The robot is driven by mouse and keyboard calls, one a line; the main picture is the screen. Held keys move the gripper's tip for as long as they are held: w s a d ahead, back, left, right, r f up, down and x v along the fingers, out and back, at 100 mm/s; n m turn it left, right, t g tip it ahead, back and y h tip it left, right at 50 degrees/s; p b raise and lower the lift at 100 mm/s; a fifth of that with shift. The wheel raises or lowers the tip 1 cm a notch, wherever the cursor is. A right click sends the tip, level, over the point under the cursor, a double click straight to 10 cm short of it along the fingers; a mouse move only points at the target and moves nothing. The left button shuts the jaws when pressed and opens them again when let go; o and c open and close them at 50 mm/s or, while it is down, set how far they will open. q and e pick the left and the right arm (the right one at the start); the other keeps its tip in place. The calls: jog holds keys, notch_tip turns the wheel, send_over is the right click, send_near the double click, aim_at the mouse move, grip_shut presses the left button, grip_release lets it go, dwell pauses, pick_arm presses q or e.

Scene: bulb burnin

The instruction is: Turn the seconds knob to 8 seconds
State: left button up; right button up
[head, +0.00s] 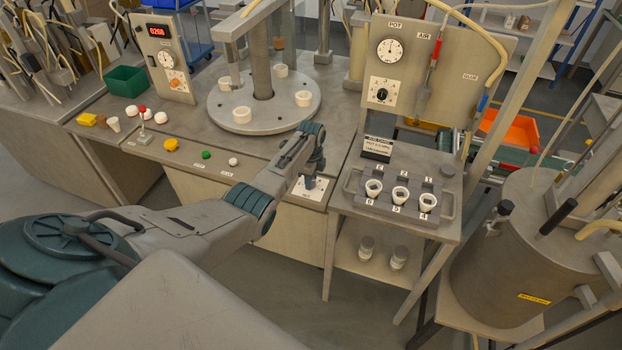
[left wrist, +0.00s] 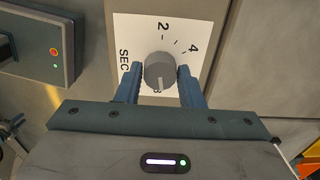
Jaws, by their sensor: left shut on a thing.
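The seconds knob is a grey round knob (left wrist: 160,69) on a white dial plate (left wrist: 125,32) marked SEC, 2 and 4, seen in the left wrist view. A pale pointer line on the knob points down in the picture, toward a partly covered figure that looks like 8. My left gripper (left wrist: 161,80) has one blue finger on each side of the knob and is shut on it. In the head view my left gripper (head: 312,170) reaches down to the white plate (head: 310,188) on the bench front; the knob is hidden there. My right gripper is not in view.
A round turntable (head: 264,122) with white cups stands behind on the bench. Small coloured buttons, including a green one (head: 206,155), lie left of the gripper. A cup rack (head: 401,208) on a side table is close on the right.

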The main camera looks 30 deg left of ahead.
pick_arm(q)
jog(key=shift+r+m, duration=0.1)
jog(key=shift+m, duration=0.9)
jog(key=o, duration=1)
notch_tip(320, 180, up, 11)
jog(key=b, duration=0.2)
jog(key=shift+b, duration=0.4)
jog(key=shift+d+f, duration=0.1)
jog(key=shift+f, duration=0.15)
